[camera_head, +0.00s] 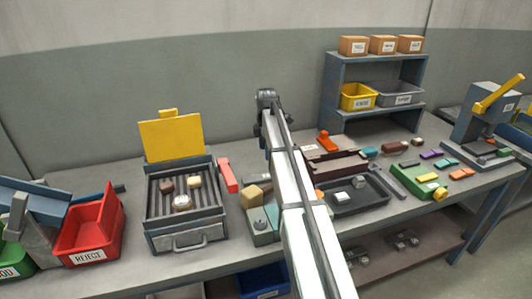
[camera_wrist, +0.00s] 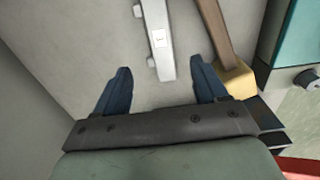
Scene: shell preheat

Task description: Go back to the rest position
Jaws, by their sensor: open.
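My gripper (camera_wrist: 160,72) is open, its two blue fingers spread apart with nothing between them in the wrist view. In the head view my arm reaches up from the bottom middle, and its end (camera_head: 267,100) is raised in front of the grey wall, over the back of the bench; the fingers cannot be made out there. Below the gripper in the wrist view lie a pale bar with a small label (camera_wrist: 158,38) and a tool with a wooden handle and yellow head (camera_wrist: 237,80). Neither is held.
A grill box (camera_head: 181,241) with a raised yellow lid (camera_head: 171,138) holds a few small pieces. A red REJECT bin (camera_head: 90,240) stands left. A dark tray (camera_head: 372,200), a green block (camera_head: 415,183) and a shelf (camera_head: 376,55) with bins are right. My arm hides the bench's middle.

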